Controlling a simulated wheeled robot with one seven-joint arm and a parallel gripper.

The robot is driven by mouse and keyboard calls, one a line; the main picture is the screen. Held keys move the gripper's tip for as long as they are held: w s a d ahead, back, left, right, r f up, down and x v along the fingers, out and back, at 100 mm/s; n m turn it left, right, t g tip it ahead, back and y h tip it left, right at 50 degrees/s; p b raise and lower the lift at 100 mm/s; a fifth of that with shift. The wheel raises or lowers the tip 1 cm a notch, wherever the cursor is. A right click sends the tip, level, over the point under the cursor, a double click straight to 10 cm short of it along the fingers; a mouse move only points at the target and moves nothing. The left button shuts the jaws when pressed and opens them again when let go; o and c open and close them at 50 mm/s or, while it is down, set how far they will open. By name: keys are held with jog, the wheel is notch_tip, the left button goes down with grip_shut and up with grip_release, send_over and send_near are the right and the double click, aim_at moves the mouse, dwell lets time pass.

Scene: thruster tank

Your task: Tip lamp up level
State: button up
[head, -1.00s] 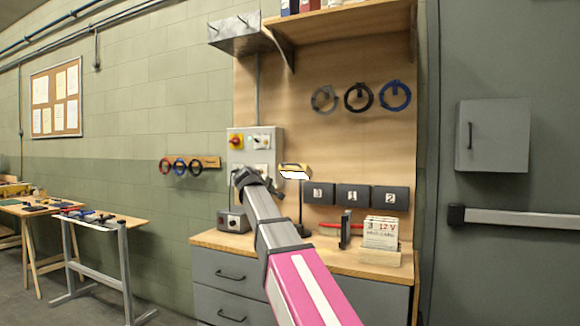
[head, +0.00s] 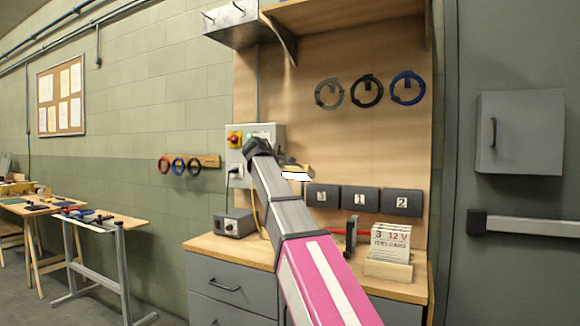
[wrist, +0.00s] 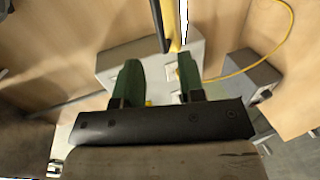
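In the wrist view a yellow and black lamp part (wrist: 174,28) with a white edge enters from the top, just beyond my fingertips. My gripper (wrist: 160,62) is open, its two green fingers apart with nothing held between them. In the head view my arm hides the fingers.
A grey control box (head: 236,140) with a red knob is on the wall behind my arm. A grey power unit (head: 234,224) and a card holder (head: 389,270) stand on the bench (head: 208,244). Numbered dark boxes (head: 360,199) hang below the lamp. A yellow cable (wrist: 250,72) runs to the power unit.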

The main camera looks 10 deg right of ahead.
aim_at(295, 170)
jog(key=x, duration=0.9)
grip_shut()
